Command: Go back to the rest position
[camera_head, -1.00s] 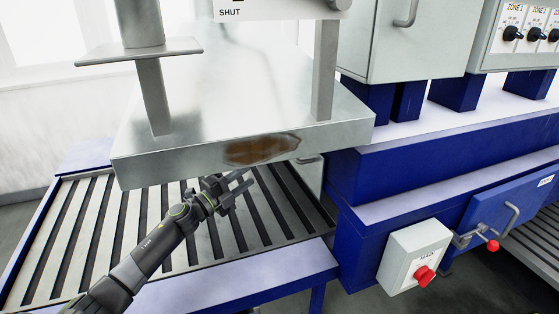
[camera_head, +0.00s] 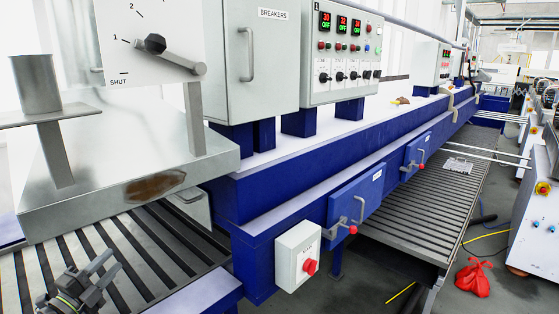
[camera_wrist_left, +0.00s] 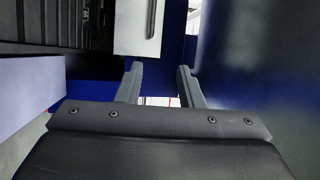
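My left gripper (camera_head: 104,272) is at the lower left of the head view, above the slatted conveyor and in front of the metal hood (camera_head: 90,205). It holds nothing. In the left wrist view its two fingers (camera_wrist_left: 160,78) stand apart with an empty gap between them. My right gripper is in neither view.
A dial panel with a lever (camera_head: 184,62) is above the hood. The slatted conveyor (camera_head: 160,250) runs under it. A blue machine body (camera_head: 290,190) carries a red button box (camera_head: 298,255). A red bag (camera_head: 473,278) lies on the floor at right.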

